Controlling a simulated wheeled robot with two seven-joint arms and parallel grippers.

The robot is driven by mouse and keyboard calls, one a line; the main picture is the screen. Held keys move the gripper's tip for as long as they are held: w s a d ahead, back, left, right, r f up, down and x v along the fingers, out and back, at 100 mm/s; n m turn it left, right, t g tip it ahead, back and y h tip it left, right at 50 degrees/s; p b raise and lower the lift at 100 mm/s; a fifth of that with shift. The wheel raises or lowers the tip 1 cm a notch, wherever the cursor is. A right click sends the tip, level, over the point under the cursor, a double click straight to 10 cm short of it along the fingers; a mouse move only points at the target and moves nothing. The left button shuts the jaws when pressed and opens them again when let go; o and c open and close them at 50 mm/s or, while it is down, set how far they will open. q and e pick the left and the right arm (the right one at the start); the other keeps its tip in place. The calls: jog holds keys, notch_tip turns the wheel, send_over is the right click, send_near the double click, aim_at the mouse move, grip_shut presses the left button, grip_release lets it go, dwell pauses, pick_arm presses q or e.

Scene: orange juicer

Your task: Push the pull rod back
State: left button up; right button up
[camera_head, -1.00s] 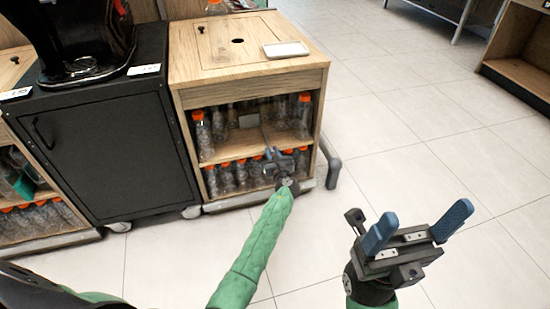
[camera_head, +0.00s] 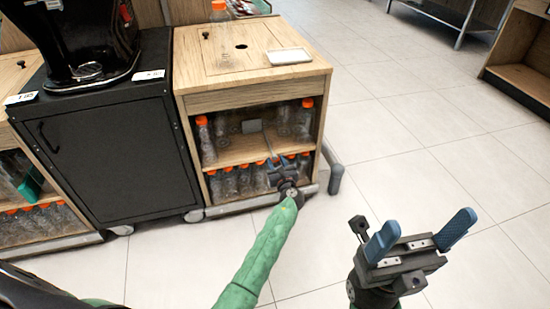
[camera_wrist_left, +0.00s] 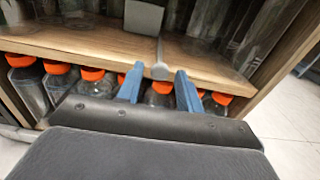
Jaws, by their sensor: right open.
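The pull rod (camera_wrist_left: 160,71) is a thin grey rod with a round knob at its near end. It runs out from a grey block (camera_wrist_left: 143,18) on the cabinet's upper shelf, past the shelf's front edge. The block also shows in the head view (camera_head: 252,126). My left gripper (camera_wrist_left: 160,88) is open, with its blue fingers apart to either side of the knob, and I see no clear contact. In the head view the left gripper (camera_head: 274,164) is in front of the shelf and hides the rod's near end. My right gripper (camera_head: 420,238) is open and empty over the floor.
Bottles with orange caps (camera_head: 230,180) stand on both shelves of the wooden cabinet (camera_head: 215,92). A bottle (camera_head: 220,35) and a white tray (camera_head: 289,56) are on its top. A black cabinet (camera_head: 110,145) adjoins on the left.

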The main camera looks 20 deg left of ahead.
pick_arm(q)
jog(key=v, duration=0.5)
jog(key=shift+p, duration=0.4)
